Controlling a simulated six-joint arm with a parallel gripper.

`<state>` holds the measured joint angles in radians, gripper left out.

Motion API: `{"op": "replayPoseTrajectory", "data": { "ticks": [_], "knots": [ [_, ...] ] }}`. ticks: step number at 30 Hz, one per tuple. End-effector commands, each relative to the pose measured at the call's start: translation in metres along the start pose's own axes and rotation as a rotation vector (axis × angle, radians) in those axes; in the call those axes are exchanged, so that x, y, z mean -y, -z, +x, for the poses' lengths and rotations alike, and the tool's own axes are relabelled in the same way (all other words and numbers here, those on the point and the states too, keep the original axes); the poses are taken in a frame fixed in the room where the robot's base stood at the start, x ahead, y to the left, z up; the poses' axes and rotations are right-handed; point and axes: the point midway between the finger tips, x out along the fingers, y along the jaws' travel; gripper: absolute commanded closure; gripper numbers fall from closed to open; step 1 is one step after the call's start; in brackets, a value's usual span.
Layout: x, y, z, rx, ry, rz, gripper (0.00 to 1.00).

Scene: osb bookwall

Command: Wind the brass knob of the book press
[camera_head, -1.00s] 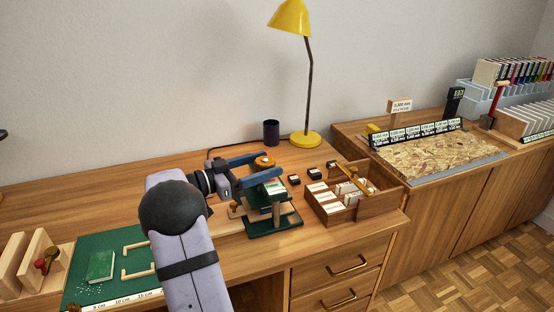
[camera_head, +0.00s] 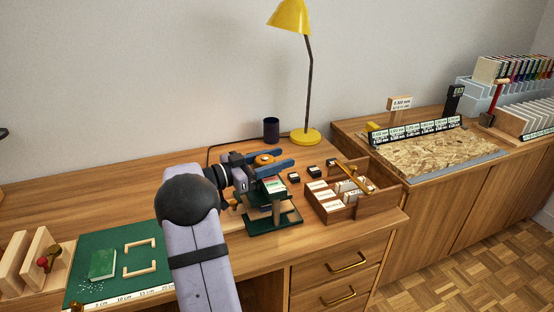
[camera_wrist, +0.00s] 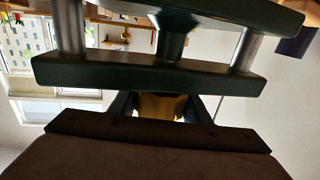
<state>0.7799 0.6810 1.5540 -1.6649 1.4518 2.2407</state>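The book press (camera_head: 285,219) is dark green, with upright posts, and stands near the front edge of the desk. Its round brass knob (camera_head: 263,159) is at the top. My gripper (camera_head: 275,162) reaches in from the left at knob height, its blue fingers around the knob. In the wrist view the brass knob (camera_wrist: 161,107) sits between my two dark fingers, with the green press bars (camera_wrist: 150,76) beyond. Whether both fingers touch the knob is too dark to tell. My wrist hides part of the press's left side.
A wooden tray (camera_head: 371,210) with labelled pieces stands right of the press, with small dark blocks (camera_head: 312,170) behind it. A yellow lamp (camera_head: 306,137) and dark cup (camera_head: 271,131) stand at the back. A green cutting mat (camera_head: 85,290) lies left.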

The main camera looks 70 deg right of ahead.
Motion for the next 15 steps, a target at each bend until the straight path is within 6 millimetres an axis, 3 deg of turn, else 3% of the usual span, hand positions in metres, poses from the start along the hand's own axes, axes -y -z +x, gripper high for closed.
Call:
{"op": "replayPoseTrajectory", "data": {
  "ticks": [15],
  "knots": [
    [-0.0041, -0.0066, -0.0007, 0.001, -0.124, 0.005, 0.79]
  ]
}}
